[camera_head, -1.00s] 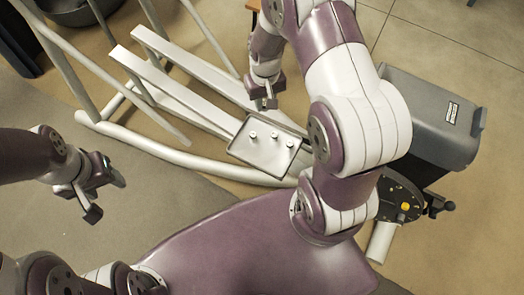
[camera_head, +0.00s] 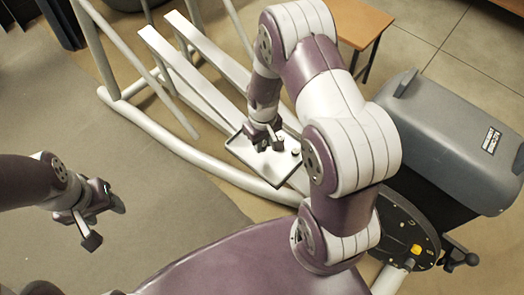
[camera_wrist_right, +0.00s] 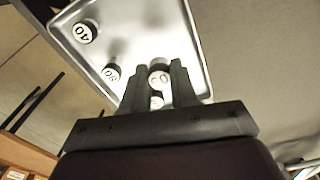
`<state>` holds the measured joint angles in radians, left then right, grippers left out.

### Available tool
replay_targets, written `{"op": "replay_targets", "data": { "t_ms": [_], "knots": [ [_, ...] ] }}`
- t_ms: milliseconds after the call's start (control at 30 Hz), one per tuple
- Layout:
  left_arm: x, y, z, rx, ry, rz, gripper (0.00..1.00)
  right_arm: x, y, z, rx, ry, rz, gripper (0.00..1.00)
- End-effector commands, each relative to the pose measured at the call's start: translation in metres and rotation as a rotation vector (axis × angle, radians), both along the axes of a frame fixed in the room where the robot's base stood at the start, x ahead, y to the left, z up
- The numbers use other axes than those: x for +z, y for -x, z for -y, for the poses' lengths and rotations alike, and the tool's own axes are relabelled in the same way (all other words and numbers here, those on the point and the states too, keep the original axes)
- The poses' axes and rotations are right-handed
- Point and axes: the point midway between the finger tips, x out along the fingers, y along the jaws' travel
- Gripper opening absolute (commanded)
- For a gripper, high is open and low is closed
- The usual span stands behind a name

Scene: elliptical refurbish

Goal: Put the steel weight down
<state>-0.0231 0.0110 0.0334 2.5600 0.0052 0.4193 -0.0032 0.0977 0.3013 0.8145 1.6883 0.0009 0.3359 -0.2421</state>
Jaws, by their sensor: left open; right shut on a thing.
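My right gripper (camera_head: 268,146) is low over the tray. In the right wrist view my right gripper (camera_wrist_right: 160,72) is shut on a small steel weight (camera_wrist_right: 159,76) with a partly readable number. I cannot tell whether this weight touches the tray. Weights marked 40 (camera_wrist_right: 84,32) and 80 (camera_wrist_right: 111,72) stand apart on the tray to its left. Another pale round piece (camera_wrist_right: 157,102) shows between the fingers, partly hidden. My left gripper (camera_head: 100,218) is open and empty, far left of the tray.
The white rails (camera_head: 195,75) of the machine run behind the tray. A grey machine housing (camera_head: 455,140) stands at the right, with a wooden stool (camera_head: 360,22) at the back. Bare mat (camera_head: 150,215) lies between my left gripper and the tray.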

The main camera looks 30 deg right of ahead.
Motion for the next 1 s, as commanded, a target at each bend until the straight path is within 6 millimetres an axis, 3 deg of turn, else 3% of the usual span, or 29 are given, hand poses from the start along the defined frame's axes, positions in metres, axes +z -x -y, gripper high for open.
{"op": "replay_targets", "data": {
  "t_ms": [300, 667, 700, 733, 1000],
  "knots": [
    [-0.02, 0.0, 0.0, 0.0, 0.0, 0.0, 0.56, -0.044, -0.005, -0.001, 0.0, -0.001, -0.002, 0.0],
    [-0.019, 0.0, 0.0, 0.0, 0.0, 0.0, 0.56, -0.047, -0.005, -0.001, 0.0, 0.0, -0.001, 0.0],
    [-0.018, 0.0, 0.0, 0.0, 0.0, 0.0, 0.56, -0.046, -0.005, -0.001, 0.0, 0.0, 0.0, 0.4],
    [-0.018, 0.0, 0.0, 0.0, 0.0, 0.0, 0.56, -0.046, -0.005, -0.001, 0.0, 0.0, 0.0, 0.5],
    [-0.018, 0.0, 0.0, 0.0, 0.0, 0.0, 0.56, -0.045, -0.005, -0.001, 0.0, 0.0, 0.0, 0.53]
  ]
}}
